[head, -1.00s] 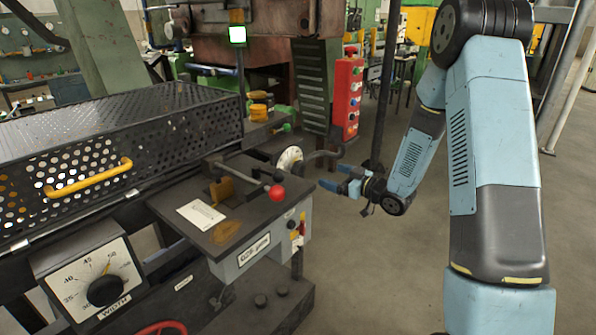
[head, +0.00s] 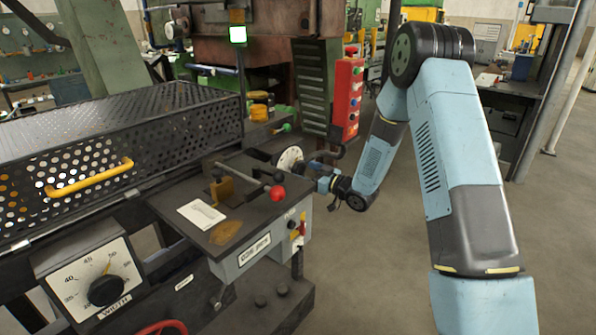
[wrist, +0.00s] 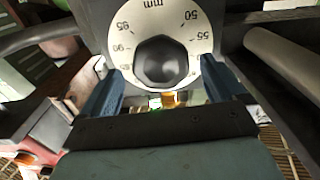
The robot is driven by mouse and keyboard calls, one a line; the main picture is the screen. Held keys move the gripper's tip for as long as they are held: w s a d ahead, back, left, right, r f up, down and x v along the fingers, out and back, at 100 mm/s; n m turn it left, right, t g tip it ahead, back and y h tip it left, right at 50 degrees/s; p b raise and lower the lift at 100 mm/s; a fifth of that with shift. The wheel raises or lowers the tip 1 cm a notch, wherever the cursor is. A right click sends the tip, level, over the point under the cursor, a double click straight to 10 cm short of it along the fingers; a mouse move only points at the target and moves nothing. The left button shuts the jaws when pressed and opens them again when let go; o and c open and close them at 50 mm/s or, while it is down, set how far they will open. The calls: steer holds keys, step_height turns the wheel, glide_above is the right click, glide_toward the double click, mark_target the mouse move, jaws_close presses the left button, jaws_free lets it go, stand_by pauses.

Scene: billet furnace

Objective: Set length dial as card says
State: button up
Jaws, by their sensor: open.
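The round white dial with a dark knob (head: 290,158) stands at the far right corner of the machine's dark table. In the wrist view the dial face (wrist: 118,48) appears upside down, with "mm" and numbers such as 50, 55, 90 and 95 around its black knob (wrist: 162,62). My gripper (head: 318,172) is just right of the dial. In the wrist view its blue fingers (wrist: 160,82) are apart, one to each side below the knob, empty; contact is not visible. The white card (head: 201,214) lies flat on the table; its writing is too small to read.
A WIDTH dial (head: 104,290) is on the machine's front left. A perforated guard (head: 130,130) covers the left. A red button box (head: 347,95) is behind; the floor to the right is clear.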

mark_target(301, 170)
steer(key=shift+x, duration=1.65)
steer(key=shift+c, duration=0.2)
steer(key=c, duration=0.9)
steer(key=shift+a, duration=0.1)
steer(key=shift+c, duration=0.4)
